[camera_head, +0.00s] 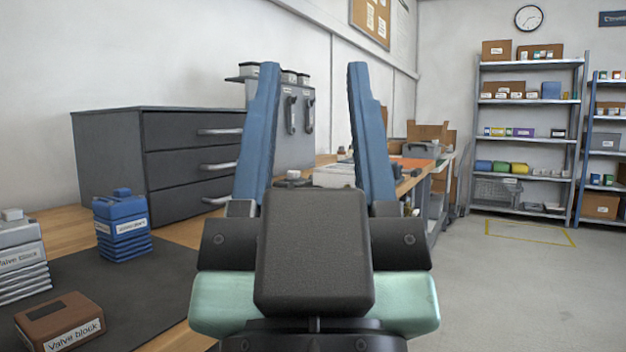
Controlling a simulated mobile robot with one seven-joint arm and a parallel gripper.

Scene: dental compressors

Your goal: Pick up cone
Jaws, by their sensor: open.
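My gripper (313,80) is in the middle of the view, with its two blue fingers pointing up and spread wide apart. Nothing is held between them; the background shows through the gap. I cannot make out a cone anywhere in this view. The fingers and the gripper body hide part of the workbench and what stands behind it.
A dark mat (150,285) on the wooden bench at left holds a blue block (121,222), a brown valve block (60,320) and a grey valve block (20,258). A grey drawer cabinet (105,160) stands behind. Shelves (525,147) stand far right; the floor (520,290) at right is clear.

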